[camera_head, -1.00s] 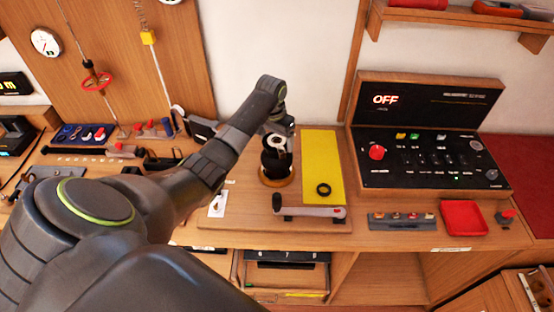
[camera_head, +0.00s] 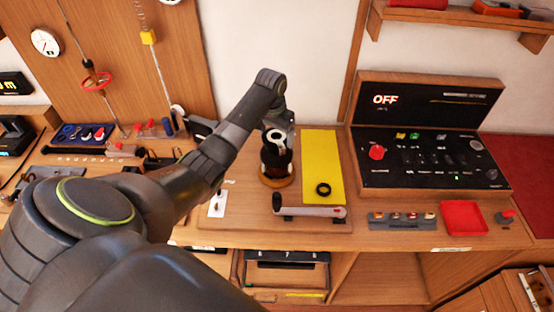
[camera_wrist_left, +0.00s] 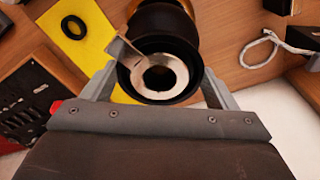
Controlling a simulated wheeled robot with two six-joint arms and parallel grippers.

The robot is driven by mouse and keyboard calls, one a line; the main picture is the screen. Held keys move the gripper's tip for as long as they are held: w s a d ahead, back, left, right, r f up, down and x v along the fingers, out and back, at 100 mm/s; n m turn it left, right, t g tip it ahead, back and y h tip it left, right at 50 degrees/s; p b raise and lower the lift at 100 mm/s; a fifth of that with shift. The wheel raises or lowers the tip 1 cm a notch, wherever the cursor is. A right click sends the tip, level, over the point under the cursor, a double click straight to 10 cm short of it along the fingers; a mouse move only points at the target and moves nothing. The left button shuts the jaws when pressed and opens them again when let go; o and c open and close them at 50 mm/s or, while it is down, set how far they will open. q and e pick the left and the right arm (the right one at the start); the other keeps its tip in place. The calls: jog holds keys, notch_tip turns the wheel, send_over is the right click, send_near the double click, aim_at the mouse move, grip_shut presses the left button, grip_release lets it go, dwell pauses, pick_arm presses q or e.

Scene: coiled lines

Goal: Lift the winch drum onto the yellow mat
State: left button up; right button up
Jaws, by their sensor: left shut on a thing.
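The winch drum (camera_head: 276,157) is a dark, upright spool with a pale metal ring on top, over a round wooden base (camera_head: 277,181). I cannot tell whether a gap separates drum and base. My left gripper (camera_wrist_left: 158,86) is shut on the drum's upper rim, one finger on each side. In the left wrist view the drum (camera_wrist_left: 165,28) shows its dark rim and metal ring from above. The yellow mat (camera_head: 321,155) lies flat just right of the drum and also shows in the left wrist view (camera_wrist_left: 88,52). My right gripper is out of view.
A black ring (camera_head: 323,189) lies on the mat's near end. A crank handle (camera_head: 312,211) lies in front of the mat. A control panel (camera_head: 430,158) stands right of it, with a red tray (camera_head: 463,217) in front. Most of the mat is clear.

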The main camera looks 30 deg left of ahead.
pick_arm(q)
jog(key=shift+r, duration=0.4)
jog(key=shift+w+r, duration=0.1)
jog(key=shift+r, duration=0.1)
jog(key=shift+r, duration=0.4)
jog(key=shift+r, duration=0.15)
jog(key=shift+r, duration=0.45)
jog(key=shift+r, duration=0.15)
dwell(0.4)
jog(key=shift+r, duration=0.45)
jog(key=shift+r, duration=0.15)
jog(key=shift+r, duration=0.45)
